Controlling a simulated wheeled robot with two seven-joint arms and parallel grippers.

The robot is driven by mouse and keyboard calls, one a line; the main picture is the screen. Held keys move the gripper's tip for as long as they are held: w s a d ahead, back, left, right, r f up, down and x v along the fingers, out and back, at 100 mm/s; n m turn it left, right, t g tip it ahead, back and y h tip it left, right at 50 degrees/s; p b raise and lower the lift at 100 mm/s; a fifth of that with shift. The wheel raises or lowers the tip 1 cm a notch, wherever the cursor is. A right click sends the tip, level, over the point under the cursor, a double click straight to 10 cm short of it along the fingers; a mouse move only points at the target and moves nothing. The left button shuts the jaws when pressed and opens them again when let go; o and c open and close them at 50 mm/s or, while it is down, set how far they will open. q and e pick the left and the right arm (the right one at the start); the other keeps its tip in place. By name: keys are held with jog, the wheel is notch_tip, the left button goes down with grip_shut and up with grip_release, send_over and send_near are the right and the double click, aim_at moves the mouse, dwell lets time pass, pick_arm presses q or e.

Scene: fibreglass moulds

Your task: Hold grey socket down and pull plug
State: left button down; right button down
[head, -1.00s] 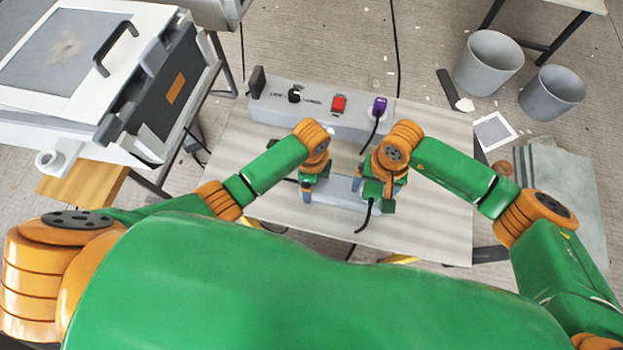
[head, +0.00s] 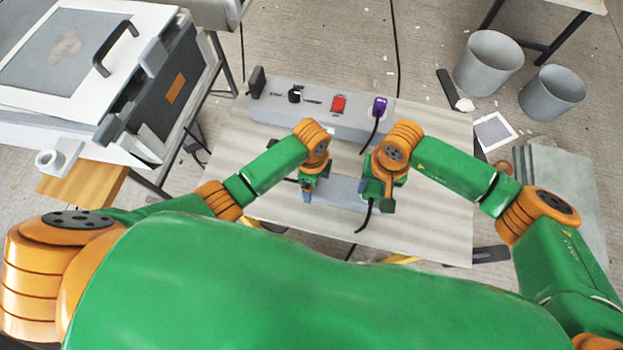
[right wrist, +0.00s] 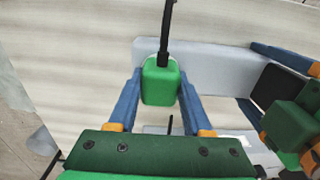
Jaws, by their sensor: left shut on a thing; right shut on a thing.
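The grey socket (head: 343,188) lies low on the table between my grippers, partly hidden by them. It also shows as a pale grey bar in the right wrist view (right wrist: 205,65). My left gripper (head: 307,195) is shut at the left part of the socket. My right gripper (right wrist: 160,90) is shut on a green plug (right wrist: 160,82), with one blue finger on each side. A black cable (right wrist: 166,30) runs from the plug. In the head view the right gripper (head: 377,203) is at the socket's right end. I cannot tell whether the plug is seated.
A grey panel (head: 320,118) with a black knob, red switch (head: 339,104) and purple plug (head: 380,106) stands behind my grippers. The table (head: 440,220) is clear at the right. A mould bench (head: 150,95) is at left; two grey buckets (head: 488,65) (head: 553,93) stand at right.

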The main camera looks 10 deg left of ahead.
aim_at(375, 186)
jog(key=shift+r, duration=3)
jog(key=shift+r, duration=2.55)
pick_arm(q)
grip_release()
jog(key=shift+r, duration=0.1)
